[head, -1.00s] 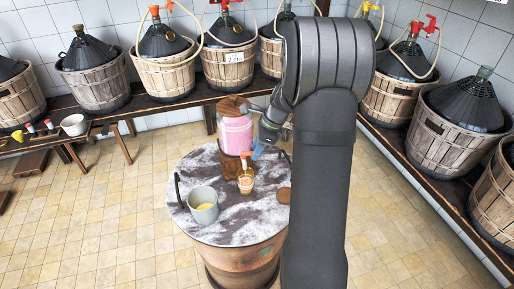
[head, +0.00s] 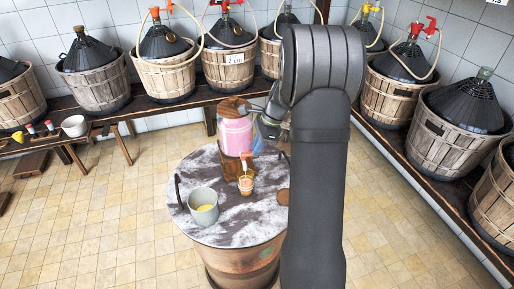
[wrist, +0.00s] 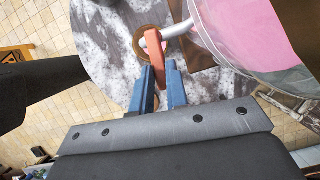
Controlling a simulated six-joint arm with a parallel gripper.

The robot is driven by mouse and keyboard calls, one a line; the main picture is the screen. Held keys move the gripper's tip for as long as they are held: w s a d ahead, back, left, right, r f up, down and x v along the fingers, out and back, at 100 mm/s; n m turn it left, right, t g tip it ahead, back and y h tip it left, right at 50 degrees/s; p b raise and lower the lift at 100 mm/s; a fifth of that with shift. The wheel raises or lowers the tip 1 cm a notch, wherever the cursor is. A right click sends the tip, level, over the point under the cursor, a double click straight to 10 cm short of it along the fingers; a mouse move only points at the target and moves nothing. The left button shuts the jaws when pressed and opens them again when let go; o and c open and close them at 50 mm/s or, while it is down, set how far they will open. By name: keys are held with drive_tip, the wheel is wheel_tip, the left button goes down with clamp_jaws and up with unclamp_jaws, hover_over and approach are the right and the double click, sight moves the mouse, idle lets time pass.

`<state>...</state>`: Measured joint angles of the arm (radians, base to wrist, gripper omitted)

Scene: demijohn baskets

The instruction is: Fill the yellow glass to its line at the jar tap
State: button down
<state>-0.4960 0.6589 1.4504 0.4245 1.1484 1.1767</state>
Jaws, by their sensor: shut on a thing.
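The yellow glass (head: 246,184) stands on the round marble-topped table, under the tap of the big jar (head: 235,135). The jar holds pink liquid and also fills the right of the wrist view (wrist: 265,35). The glass looks orange-pink inside; its line and exact level are too small to tell. A grey spout (wrist: 180,31) runs from the jar behind the lever.
A grey pot (head: 203,213) with something yellow inside stands at the table's (head: 235,230) front left. A brown disc (head: 284,196) lies at the right. Demijohns in baskets line the wall benches. A low bench at left holds small colored items and a white bowl (head: 74,125).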

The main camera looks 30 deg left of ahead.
drive_tip(key=c, duration=1.4)
unclamp_jaws()
drive_tip(key=v, duration=1.7)
drive_tip(key=shift+r, duration=0.15)
drive_tip(key=shift+d, duration=0.15)
